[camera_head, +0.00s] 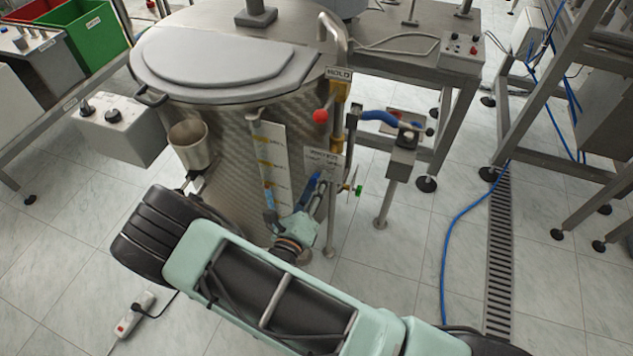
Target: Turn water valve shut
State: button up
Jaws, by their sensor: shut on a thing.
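A blue valve handle (313,186) sits low on the pipework at the front right of the large steel tank (225,135). It is below a small white label plate (322,160) whose print is too small to read surely. My gripper (317,192) reaches up to it from below and is shut on the handle. The fingers hide part of the handle and the valve body, so I cannot tell the valve's exact angle.
A red ball knob (320,115), a thick blue hose (380,117) and a green knob (358,190) are close by. A metal cup (188,143) hangs at the tank's left. A power strip (134,314) and a thin blue hose (456,225) lie on the tiled floor.

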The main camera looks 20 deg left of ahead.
jog(key=shift+a+f+n+p, duration=0.1)
jog(key=shift+n+p, duration=0.2)
jog(key=shift+n, duration=1.6)
jog(key=shift+f+n+p, duration=0.1)
jog(key=shift+n+p, duration=0.2)
jog(key=shift+n, duration=1.6)
jog(key=o, duration=1.2)
jog(key=shift+c, duration=0.2)
jog(key=s, duration=1.2)
jog(key=shift+a, duration=0.4)
